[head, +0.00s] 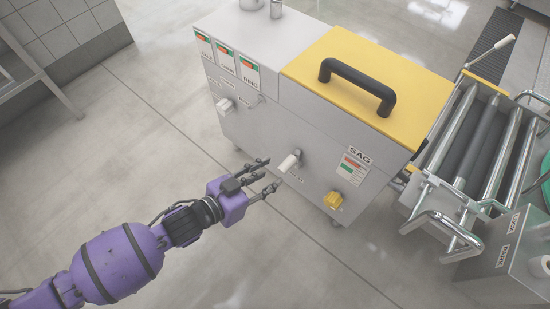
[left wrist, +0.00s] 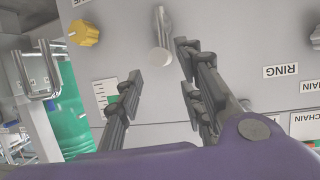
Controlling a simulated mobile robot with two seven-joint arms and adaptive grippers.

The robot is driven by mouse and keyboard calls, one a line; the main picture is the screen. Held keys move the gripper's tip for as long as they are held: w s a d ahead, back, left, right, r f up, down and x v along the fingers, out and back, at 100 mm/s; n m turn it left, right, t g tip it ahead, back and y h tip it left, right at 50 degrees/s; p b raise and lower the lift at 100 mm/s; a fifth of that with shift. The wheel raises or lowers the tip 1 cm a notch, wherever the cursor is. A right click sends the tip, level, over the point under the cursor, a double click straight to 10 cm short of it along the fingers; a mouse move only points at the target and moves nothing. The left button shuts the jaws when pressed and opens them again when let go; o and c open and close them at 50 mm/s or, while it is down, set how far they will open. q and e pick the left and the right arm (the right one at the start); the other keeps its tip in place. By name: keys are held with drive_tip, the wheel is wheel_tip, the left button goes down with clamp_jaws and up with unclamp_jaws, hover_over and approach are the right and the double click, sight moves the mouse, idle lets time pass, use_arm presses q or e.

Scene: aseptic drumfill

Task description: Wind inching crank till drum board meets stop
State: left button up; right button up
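A white crank handle (head: 289,161) sticks out of the front of a grey cabinet (head: 265,130). In the left wrist view the handle (left wrist: 161,36) appears just beyond the fingertips. My left gripper (head: 271,173) is open and empty, its fingers spread and pointing at the panel beside the handle. In the left wrist view the gripper (left wrist: 160,74) has a clear gap between its fingers, with the handle apart from them. I cannot make out the drum board or the stop. My right gripper is not in view.
A yellow knob (head: 333,200) sits right of the crank below a SAG label (head: 358,156). The cabinet has a yellow lid (head: 340,65) with a black handle (head: 357,85). A roller conveyor (head: 470,150) stands at the right. The floor (head: 130,130) around my left arm is clear.

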sight(280, 170)
use_arm(q)
drive_tip(key=shift+n, duration=1.8)
drive_tip(key=b+x, duration=0.3)
drive_tip(key=x, duration=0.3)
drive_tip(key=shift+w+d+f, duration=0.2)
drive_tip(key=shift+w, duration=0.05)
drive_tip(key=shift+w+d+f, duration=0.1)
drive_tip(key=shift+w+d, duration=0.25)
drive_tip(key=c, duration=0.8)
clamp_jaws()
